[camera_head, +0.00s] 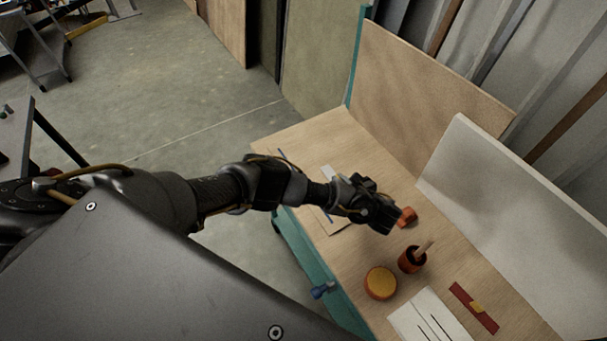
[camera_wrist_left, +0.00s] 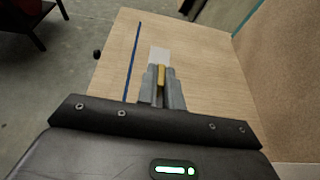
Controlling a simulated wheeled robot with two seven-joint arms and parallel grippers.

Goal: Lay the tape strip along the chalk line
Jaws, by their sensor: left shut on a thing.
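My left gripper (camera_wrist_left: 162,88) is shut on a yellow tab on a pale tape strip (camera_wrist_left: 159,56). The strip's far end sticks out beyond the fingers; the rest is hidden by the gripper. The blue chalk line (camera_wrist_left: 133,62) runs along the wooden bench top, left of the strip, with a gap between them in the wrist view. In the head view the left gripper (camera_head: 380,215) is over the bench, and a pale end of the strip (camera_head: 327,171) shows behind the arm. The arm hides the middle of the chalk line (camera_head: 281,154). My right gripper is not in view.
On the bench (camera_head: 300,135) are an orange-red object (camera_head: 407,216), a red cup with a stick (camera_head: 411,261), a round yellow-topped tin (camera_head: 380,283), a white sheet with dark lines (camera_head: 430,318) and a dark red strip with a yellow block (camera_head: 463,296). Upright panels (camera_head: 430,90) stand behind.

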